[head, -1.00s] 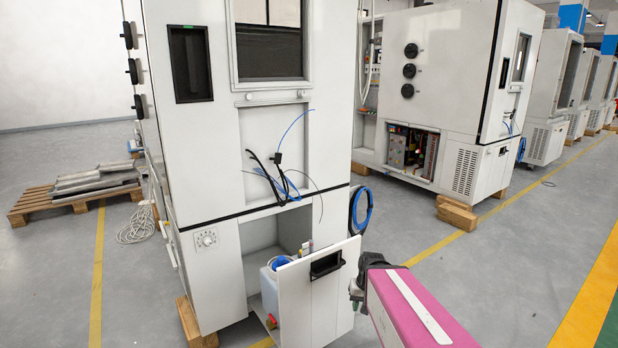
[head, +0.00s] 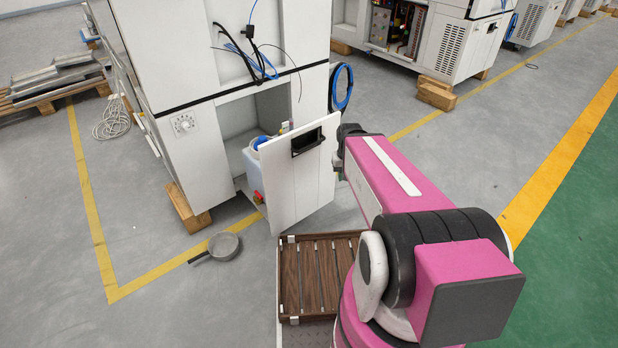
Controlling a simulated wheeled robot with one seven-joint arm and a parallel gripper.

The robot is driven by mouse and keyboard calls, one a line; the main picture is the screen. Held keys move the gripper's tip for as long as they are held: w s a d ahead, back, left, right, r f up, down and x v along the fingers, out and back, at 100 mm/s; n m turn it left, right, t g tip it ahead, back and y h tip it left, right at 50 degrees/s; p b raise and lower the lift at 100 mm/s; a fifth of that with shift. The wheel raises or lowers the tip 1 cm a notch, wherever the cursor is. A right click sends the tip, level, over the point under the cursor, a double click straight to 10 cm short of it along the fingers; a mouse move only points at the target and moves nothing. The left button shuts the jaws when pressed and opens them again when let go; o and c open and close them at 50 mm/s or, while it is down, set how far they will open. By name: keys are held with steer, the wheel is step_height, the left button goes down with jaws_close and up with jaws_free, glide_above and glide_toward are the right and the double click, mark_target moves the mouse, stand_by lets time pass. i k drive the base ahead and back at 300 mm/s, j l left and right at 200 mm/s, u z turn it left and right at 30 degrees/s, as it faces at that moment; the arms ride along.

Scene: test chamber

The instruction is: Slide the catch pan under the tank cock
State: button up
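The catch pan (head: 224,246), a round grey pan with a dark handle pointing left, lies on the floor in front of the cabinet. The tank (head: 249,163), pale blue-white, stands in the cabinet's low opening, partly hidden by the open white door (head: 300,180). The tank cock (head: 258,197), with red and yellow parts, shows low beside the door's left edge. The pan is in front of and below it, apart from it. My gripper (head: 340,165) is beside the door's right edge, mostly hidden behind my pink arm. Its fingers are too unclear to tell open or shut, or whether they touch the door.
A brown slatted tray (head: 290,277) is close in front, beside my arm. A wooden block (head: 187,210) supports the cabinet's corner near the pan. Coiled cable (head: 113,120) and a loaded pallet (head: 45,100) are at the left. Floor left of the pan is clear.

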mark_target(223, 246)
steer(key=u, duration=1.5)
